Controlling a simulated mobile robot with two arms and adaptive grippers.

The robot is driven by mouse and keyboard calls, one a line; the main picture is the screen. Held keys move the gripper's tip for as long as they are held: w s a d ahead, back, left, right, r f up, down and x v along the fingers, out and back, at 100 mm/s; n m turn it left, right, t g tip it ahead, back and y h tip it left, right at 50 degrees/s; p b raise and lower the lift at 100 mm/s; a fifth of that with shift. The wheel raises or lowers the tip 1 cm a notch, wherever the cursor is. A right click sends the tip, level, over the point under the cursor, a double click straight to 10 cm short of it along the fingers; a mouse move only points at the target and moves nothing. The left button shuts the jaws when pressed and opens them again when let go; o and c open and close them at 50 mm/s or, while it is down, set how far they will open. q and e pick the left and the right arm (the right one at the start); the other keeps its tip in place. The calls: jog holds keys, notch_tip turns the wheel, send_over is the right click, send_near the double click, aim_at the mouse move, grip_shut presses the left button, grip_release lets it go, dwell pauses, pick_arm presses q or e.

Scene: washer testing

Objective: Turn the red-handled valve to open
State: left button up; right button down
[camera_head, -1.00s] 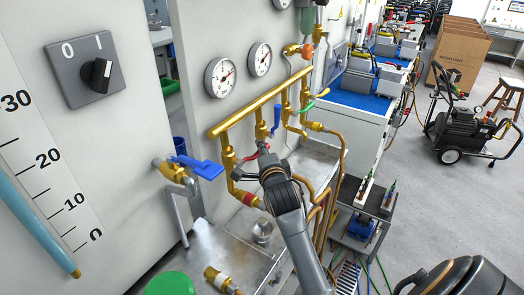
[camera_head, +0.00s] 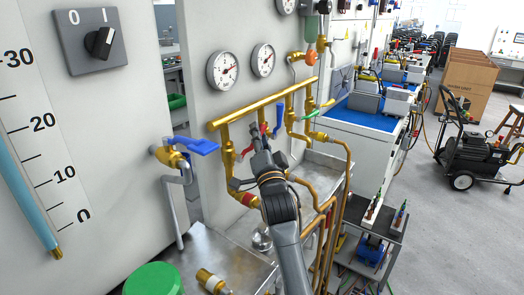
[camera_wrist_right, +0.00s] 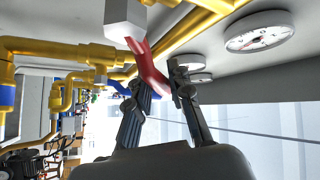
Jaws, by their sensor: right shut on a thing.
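The red valve handle (camera_wrist_right: 148,68) crosses the middle of the right wrist view, sloping down to the right from a pale block. My right gripper (camera_wrist_right: 160,88) is shut on the handle, with dark fingers on either side of it. In the head view the right gripper (camera_head: 259,146) is at the brass manifold pipe (camera_head: 235,116), below its middle. Red parts (camera_head: 264,128) of the handle show at the fingertips. The fingers hide much of the handle there. My left gripper is in neither view.
Blue-handled valves stand close by, one on the left (camera_head: 198,146) and one just right of the gripper (camera_head: 278,117). A green handle (camera_head: 318,110) is farther right. Two gauges (camera_head: 222,70) are above the manifold. Copper pipes (camera_head: 325,197) run close to my right arm.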

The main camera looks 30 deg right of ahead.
jog(key=shift+s+a+r+n+t+y+b, duration=0.1)
jog(key=shift+a+r+n+t+y+b, duration=0.1)
jog(key=shift+n+t+y+b, duration=0.3)
jog(key=shift+s+a+r+n+t+y+b, duration=0.1)
jog(key=shift+a+r+n+t+b, duration=0.15)
jog(key=shift+n, duration=0.45)
jog(key=n, duration=0.1)
jog(key=a+n+t+y+b, duration=0.1)
jog(key=r+n+t+y+b, duration=0.1)
jog(key=n, duration=0.1)
jog(key=shift+s+a, duration=0.15)
jog(key=shift+s, duration=0.15)
jog(key=shift+s+a+r+n+t+y+b, duration=0.25)
jog(key=shift+a+n+t+y+b, duration=0.2)
jog(key=shift+n+y, duration=1.25)
jog(key=shift+s+a+r+n+t+y+b, duration=0.25)
jog(key=shift+a+n+y+b, duration=0.35)
jog(key=shift+n+y, duration=1.15)
jog(key=shift+s+a+r+n+t+y+b, duration=0.2)
jog(key=shift+a+n+t+y+b, duration=0.3)
jog(key=shift+n+y, duration=1.2)
jog(key=shift+n, duration=0.25)
jog(key=c, duration=1.5)
grip_release()
jog(key=o, duration=0.3)
jog(key=shift+w+a+f, duration=0.1)
jog(key=shift+a, duration=0.1)
